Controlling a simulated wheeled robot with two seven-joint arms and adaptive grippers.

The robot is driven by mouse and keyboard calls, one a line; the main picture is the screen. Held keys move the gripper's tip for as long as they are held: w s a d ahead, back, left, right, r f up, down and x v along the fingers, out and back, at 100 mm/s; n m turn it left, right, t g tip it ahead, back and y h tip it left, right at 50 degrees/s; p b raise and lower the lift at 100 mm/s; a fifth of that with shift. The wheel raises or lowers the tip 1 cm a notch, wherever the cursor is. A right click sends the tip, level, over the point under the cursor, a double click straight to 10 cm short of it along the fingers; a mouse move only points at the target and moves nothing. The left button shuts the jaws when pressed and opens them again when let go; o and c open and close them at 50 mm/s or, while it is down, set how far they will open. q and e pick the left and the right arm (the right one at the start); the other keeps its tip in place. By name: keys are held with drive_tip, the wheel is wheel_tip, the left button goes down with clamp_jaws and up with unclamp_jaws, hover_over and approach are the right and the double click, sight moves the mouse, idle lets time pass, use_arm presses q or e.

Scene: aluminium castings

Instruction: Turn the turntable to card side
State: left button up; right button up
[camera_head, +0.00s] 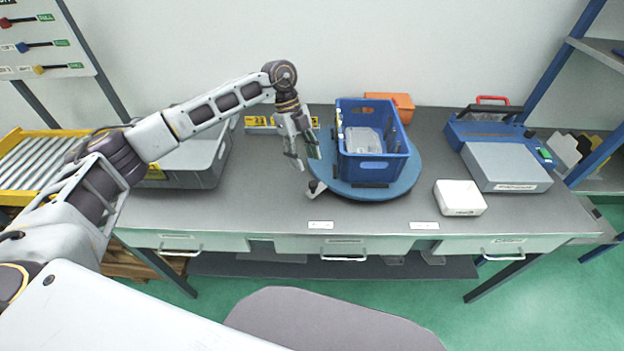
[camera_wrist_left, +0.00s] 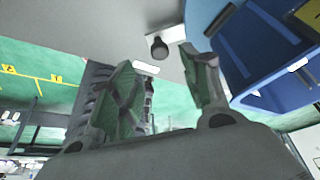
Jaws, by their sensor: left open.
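The blue round turntable (camera_head: 408,178) lies on the grey bench, with a blue crate (camera_head: 369,168) standing on it. A short peg-like handle (camera_head: 317,188) sticks out at the turntable's front left edge. In the left wrist view the dark-ended handle (camera_wrist_left: 158,47) shows beyond the fingers, and the crate (camera_wrist_left: 270,60) is at the right. A yellow patch is on the crate's left side; I cannot tell whether it is a card. My left gripper (camera_head: 304,160) is open and empty, pointing down just left of the turntable, above and behind the handle. It also shows in the left wrist view (camera_wrist_left: 168,85).
A grey bin (camera_head: 210,172) stands on the bench's left. An orange box (camera_head: 403,105) is behind the crate. A white box (camera_head: 460,198) and a blue-grey device (camera_head: 505,165) are at the right.

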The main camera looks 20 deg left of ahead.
sight(313, 183)
use_arm(q)
drive_tip(key=shift+p+x, duration=0.45)
drive_tip(key=shift+x, duration=3.8)
clamp_jaws()
